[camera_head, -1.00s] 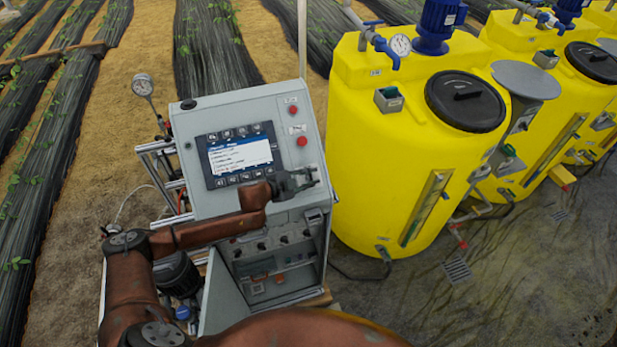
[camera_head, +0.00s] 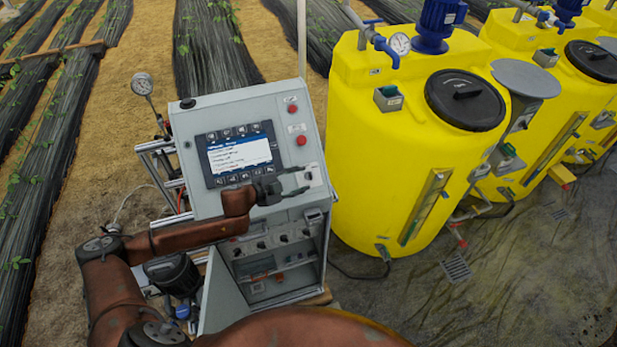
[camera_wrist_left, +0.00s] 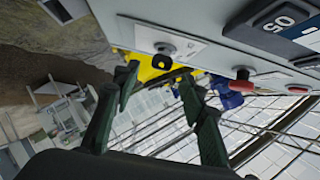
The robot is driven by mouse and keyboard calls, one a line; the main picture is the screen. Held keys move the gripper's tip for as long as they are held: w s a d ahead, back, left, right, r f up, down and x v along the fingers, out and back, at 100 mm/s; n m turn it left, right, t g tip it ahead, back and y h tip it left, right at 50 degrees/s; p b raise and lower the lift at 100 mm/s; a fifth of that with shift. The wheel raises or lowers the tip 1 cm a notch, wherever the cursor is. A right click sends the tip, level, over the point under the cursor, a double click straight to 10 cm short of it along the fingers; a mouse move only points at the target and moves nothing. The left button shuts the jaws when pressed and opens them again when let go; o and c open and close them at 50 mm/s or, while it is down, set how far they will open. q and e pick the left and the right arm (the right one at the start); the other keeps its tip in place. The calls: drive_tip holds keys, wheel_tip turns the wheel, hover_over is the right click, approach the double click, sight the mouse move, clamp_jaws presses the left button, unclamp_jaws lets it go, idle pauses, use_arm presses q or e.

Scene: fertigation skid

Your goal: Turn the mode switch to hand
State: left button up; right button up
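The mode switch (camera_head: 308,176) is a small dark knob on a pale label plate, on the right side of the grey control panel (camera_head: 185,150). In the left wrist view the black knob (camera_wrist_left: 163,48) shows clearly, but I cannot read which position it points to. My left gripper (camera_head: 304,181) is open and empty at the panel's right side. In the wrist view its dark fingers (camera_wrist_left: 159,76) are spread apart, with the knob just beyond the tips and between them. The fingers look clear of the knob. My right gripper is not in view.
A screen (camera_head: 240,155) with keys sits left of the switch. A red button (camera_head: 301,141) and a red lamp or button (camera_head: 292,109) are above it. A yellow tank (camera_head: 375,160) stands close on the right. An open compartment (camera_head: 275,265) lies below.

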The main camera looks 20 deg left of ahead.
use_arm(q)
drive_tip(key=v, duration=0.6)
drive_tip(key=shift+s+a, duration=0.15)
drive_tip(key=shift+s, duration=0.05)
